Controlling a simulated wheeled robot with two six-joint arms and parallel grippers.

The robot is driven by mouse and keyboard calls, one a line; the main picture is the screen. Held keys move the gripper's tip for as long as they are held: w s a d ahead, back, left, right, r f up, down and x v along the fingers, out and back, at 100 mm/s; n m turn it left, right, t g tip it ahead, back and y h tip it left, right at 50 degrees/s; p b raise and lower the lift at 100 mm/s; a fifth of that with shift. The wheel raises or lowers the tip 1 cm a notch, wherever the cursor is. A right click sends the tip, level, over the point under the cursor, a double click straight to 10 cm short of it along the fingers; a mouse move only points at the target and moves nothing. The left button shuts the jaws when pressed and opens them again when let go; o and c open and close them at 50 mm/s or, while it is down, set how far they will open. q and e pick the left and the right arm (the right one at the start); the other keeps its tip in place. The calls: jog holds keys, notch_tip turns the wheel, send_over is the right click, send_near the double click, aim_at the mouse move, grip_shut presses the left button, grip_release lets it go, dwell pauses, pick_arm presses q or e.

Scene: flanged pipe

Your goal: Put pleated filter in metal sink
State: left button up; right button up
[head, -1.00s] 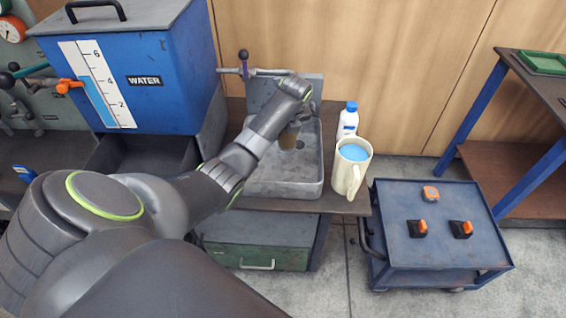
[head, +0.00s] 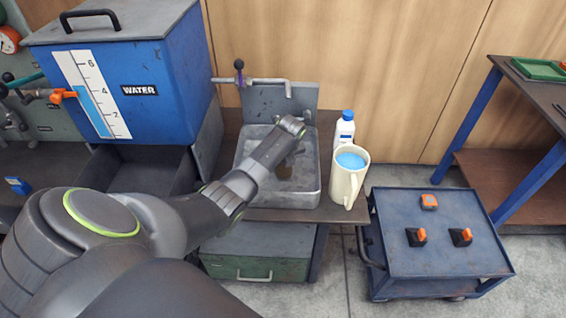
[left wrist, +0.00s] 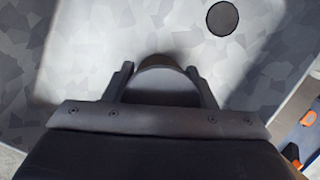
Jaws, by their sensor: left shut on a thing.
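The metal sink (head: 305,200) is a grey square basin set in the workbench. My left gripper (head: 287,161) points down inside the basin's outline, mostly behind my own forearm. The brown pleated filter (head: 284,171) is at its tip, only partly showing. In the left wrist view the two fingers of my left gripper (left wrist: 159,78) are shut on the filter (left wrist: 157,63), whose curved brown edge shows between them. The pale sink floor (left wrist: 110,28) lies beneath, with a dark round drain (left wrist: 222,18). I cannot tell whether the filter touches the floor. My right gripper is not in view.
A tap (head: 260,81) stands behind the sink. A cream jug (head: 347,184) of blue liquid and a white bottle (head: 344,130) stand close to its right. A blue water tank (head: 165,75) is at left. A blue cart (head: 440,260) stands at right.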

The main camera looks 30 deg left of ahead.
pick_arm(q)
jog(key=o, duration=1)
jog(key=shift+f, duration=0.1)
jog(key=shift+d+r, duration=0.1)
jog(key=shift+r, duration=0.5)
jog(key=p+v, duration=0.2)
jog(key=v, duration=0.9)
jog(key=shift+s, duration=0.1)
